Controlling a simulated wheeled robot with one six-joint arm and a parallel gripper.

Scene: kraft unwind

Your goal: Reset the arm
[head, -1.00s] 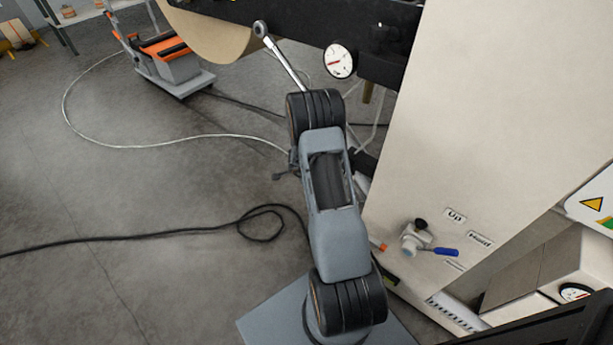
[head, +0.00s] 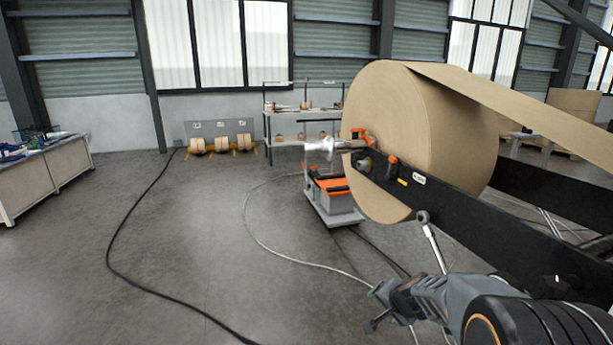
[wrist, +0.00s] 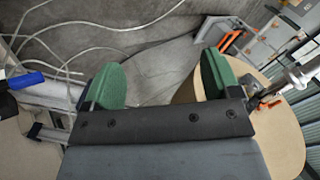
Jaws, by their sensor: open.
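My gripper (head: 378,306) shows at the lower right of the head view, at the end of my grey arm. In the wrist view its two green fingers (wrist: 160,87) stand wide apart with only floor and part of the brown roll between and behind them. It holds nothing. It is in front of and below the large kraft paper roll (head: 384,125), apart from it. The roll sits on a black unwind arm (head: 455,205), its web running off to the upper right.
An orange and grey cart (head: 333,200) stands below the roll, with hoses trailing on the floor. A blue-handled valve (wrist: 26,80) shows in the wrist view. A workbench (head: 45,175) is far left; open floor lies between.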

